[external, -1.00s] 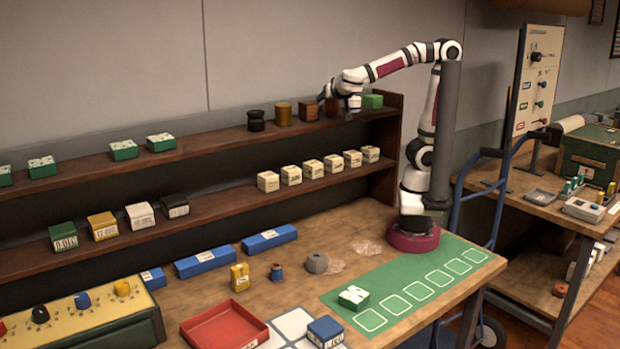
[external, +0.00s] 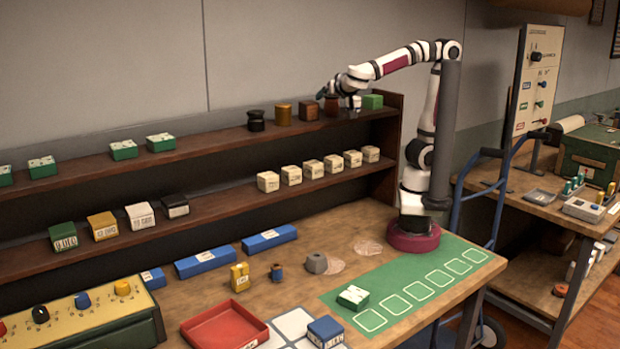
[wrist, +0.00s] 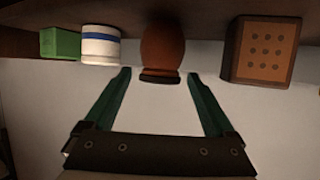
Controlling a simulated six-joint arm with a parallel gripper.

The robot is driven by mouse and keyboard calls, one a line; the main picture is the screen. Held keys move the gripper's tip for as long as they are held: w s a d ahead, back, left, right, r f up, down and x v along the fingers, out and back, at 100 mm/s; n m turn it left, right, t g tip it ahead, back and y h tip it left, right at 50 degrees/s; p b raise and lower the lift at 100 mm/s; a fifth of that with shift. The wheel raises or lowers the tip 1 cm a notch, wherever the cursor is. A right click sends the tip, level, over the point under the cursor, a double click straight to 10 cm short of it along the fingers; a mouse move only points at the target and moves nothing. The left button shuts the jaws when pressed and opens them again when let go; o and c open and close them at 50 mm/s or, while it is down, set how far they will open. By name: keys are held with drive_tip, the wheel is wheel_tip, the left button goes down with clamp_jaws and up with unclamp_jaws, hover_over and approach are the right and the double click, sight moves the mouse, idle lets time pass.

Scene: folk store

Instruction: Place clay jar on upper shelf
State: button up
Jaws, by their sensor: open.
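The clay jar (external: 331,106), reddish-brown, stands on the upper shelf (external: 215,143) towards its right end. In the wrist view, which looks upside down, the jar (wrist: 162,45) has its rim between my open fingertips. My gripper (external: 322,94) is just above the jar in the external view, empty, with its fingers apart on either side and a gap to the jar. The wrist view also shows my gripper (wrist: 158,76) with both green fingers spread.
A wooden box with holes (wrist: 263,50) stands beside the jar. On its other side are a white cup with a blue band (wrist: 101,46) and a green box (wrist: 61,43). Several small cartons (external: 313,168) line the lower shelf.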

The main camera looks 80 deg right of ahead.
drive_tip(key=v, duration=0.8)
